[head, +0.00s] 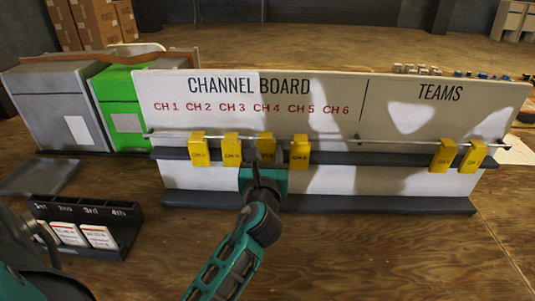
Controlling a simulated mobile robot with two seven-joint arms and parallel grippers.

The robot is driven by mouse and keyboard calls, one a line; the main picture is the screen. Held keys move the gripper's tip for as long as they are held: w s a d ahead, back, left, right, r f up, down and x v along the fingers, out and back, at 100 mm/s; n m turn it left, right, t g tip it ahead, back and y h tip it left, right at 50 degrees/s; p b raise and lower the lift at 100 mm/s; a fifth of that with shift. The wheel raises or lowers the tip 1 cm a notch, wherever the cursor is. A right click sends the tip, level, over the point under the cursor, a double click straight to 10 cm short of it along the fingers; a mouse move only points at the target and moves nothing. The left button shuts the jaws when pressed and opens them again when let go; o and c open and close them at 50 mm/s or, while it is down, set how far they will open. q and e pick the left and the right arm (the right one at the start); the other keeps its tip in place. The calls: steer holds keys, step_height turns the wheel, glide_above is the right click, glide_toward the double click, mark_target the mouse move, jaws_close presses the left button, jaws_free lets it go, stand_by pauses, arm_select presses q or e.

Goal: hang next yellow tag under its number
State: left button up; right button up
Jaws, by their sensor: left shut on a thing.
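The white channel board (400,90) stands upright on the table, with red labels CH 1 to CH 6 and a rail (380,141) below them. Yellow tags hang on the rail below CH 2 (198,149), CH 3 (231,151) and CH 5 (300,151). My left gripper (257,168) is in front of the board, shut on a yellow tag (265,145) at the rail below CH 4. The gripper hides that tag's lower part, and I cannot tell whether the tag rests on the rail. Two more yellow tags, one (443,155) beside another (473,155), hang under TEAMS. My right gripper is not in view.
A grey bin (60,105) and a green bin (117,100) stand left of the board. A black rack (95,215) with white cards is at the lower left. Small items (430,70) lie behind the board. The wooden table at the lower right is clear.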

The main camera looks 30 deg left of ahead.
arm_select(q)
steer(key=o, duration=1)
steer(key=shift+o, duration=0.7)
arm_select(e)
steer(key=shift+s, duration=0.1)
